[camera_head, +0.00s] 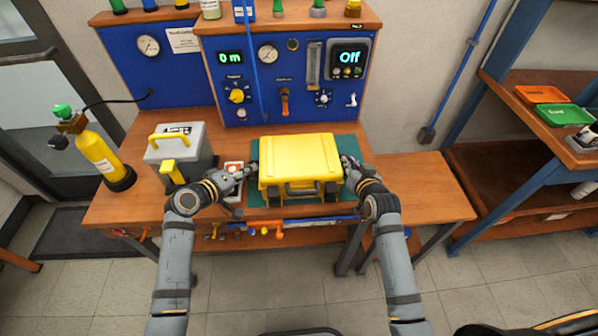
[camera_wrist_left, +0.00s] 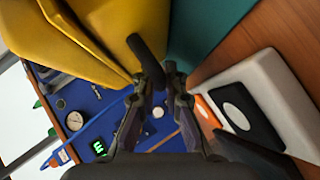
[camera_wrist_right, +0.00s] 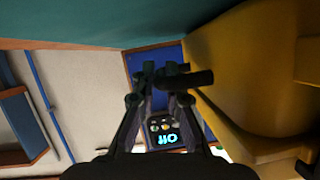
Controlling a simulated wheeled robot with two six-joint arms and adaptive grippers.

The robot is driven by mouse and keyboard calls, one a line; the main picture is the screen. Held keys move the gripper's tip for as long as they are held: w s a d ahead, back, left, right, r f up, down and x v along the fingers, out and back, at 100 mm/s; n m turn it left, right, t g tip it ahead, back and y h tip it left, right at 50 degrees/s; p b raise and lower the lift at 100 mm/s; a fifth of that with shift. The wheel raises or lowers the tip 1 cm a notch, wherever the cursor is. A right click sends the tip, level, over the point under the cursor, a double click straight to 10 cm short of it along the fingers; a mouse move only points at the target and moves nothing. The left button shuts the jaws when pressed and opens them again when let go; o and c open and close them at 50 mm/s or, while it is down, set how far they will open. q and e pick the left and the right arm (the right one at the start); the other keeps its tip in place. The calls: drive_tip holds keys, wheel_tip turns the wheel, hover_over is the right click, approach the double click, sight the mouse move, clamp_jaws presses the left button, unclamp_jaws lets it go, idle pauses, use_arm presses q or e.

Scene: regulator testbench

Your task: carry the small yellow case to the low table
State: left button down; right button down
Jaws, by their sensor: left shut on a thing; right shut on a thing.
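The small yellow case (camera_head: 300,162) is upright over the teal mat (camera_head: 259,199) on the workbench; I cannot tell whether it touches the mat. My left gripper (camera_head: 250,172) is at its left side, shut on a dark side handle (camera_wrist_left: 143,55) in the left wrist view. My right gripper (camera_head: 347,164) is at its right side, shut on the other dark side handle (camera_wrist_right: 190,79) in the right wrist view. The low table (camera_head: 425,195), with a bare wooden top, stands right of the bench, partly behind my right arm.
A grey case with a yellow handle (camera_head: 190,138) and a yellow gas cylinder (camera_head: 97,152) stand to the left. A small white device (camera_wrist_left: 275,90) lies beside the mat. The blue test panel (camera_head: 290,85) rises behind. Shelves with trays (camera_head: 540,94) stand at the right.

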idle(0.4)
